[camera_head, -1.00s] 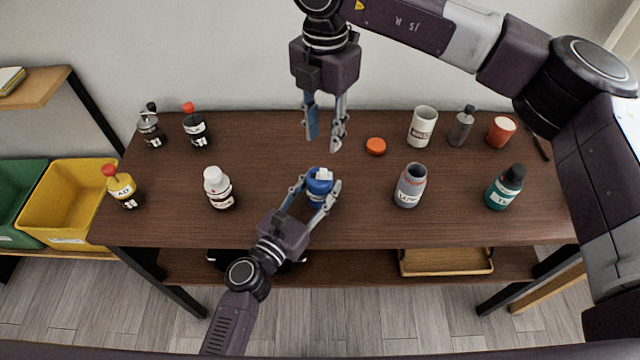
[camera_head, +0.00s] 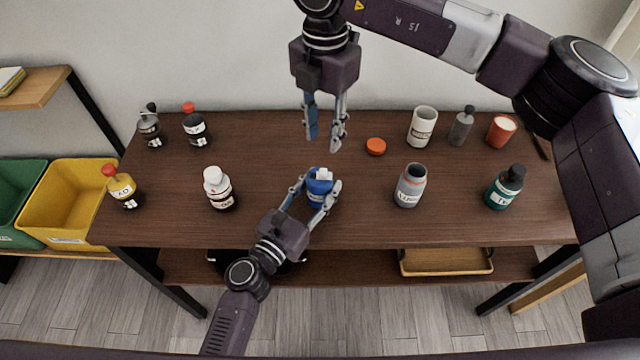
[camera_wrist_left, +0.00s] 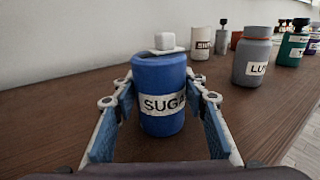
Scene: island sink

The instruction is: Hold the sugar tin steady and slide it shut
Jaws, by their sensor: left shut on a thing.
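The blue sugar tin (camera_head: 319,188) stands upright on the brown table, near the middle of its front half. Its "SUGAR" label faces the left wrist camera, where the tin (camera_wrist_left: 160,85) fills the middle. A small white block-like piece (camera_wrist_left: 165,41) sits on its blue top; I cannot tell whether a gap is open there. My left gripper (camera_head: 312,194) is shut on the tin, one finger on each side. My right gripper (camera_head: 323,140) hangs behind the tin, pointing down, its fingers apart and nothing between them.
An orange-red lid (camera_head: 375,146) lies right of my right gripper. A grey-blue bottle (camera_head: 410,186) and a teal bottle (camera_head: 504,188) stand to the right, a white-capped bottle (camera_head: 218,188) to the left. A white cup (camera_head: 422,127) and other bottles stand along the back. The table around the tin is clear.

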